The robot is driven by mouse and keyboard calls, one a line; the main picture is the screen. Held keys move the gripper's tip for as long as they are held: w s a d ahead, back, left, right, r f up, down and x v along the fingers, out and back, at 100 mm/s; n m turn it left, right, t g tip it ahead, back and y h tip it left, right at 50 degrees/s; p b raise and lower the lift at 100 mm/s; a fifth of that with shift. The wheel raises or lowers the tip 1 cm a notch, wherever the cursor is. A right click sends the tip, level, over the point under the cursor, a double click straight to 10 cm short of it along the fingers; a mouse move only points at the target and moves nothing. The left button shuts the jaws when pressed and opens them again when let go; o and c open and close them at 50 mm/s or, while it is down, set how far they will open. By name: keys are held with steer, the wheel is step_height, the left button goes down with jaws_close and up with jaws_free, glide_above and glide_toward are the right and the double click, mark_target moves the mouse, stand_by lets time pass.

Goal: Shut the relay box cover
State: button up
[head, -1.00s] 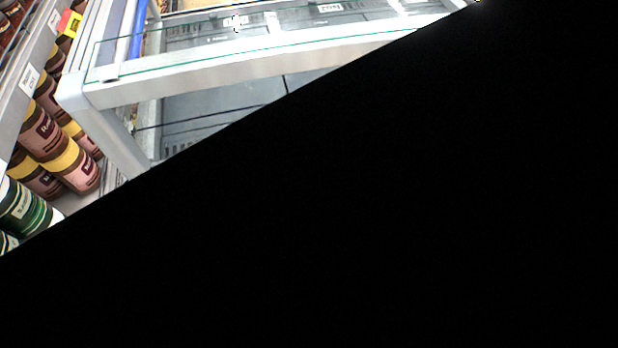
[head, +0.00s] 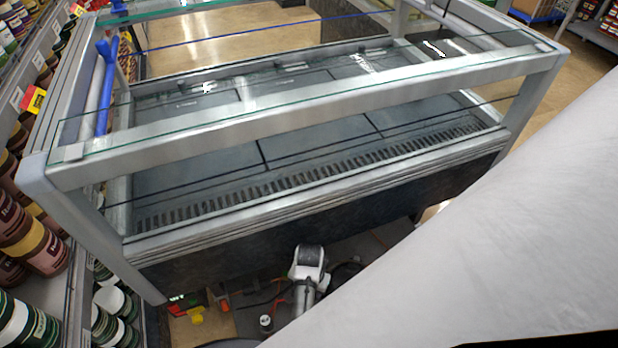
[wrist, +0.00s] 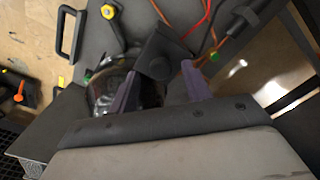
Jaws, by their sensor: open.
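In the wrist view my gripper (wrist: 160,70) is open, its two purple fingers spread apart. A dark, roughly square plate or box (wrist: 163,48) with a round spot on it lies between and just beyond the fingertips. It may be the relay box or its cover; I cannot tell which, nor whether the cover is open. I cannot tell whether the fingers touch it.
In the head view a glass-topped case (head: 300,195) stands above, with shelves of jars (head: 30,235) at left.

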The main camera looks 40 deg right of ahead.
steer(key=shift+f, duration=0.65)
steer(key=c, duration=1)
steer(key=shift+r, duration=0.1)
steer(key=shift+p, duration=0.55)
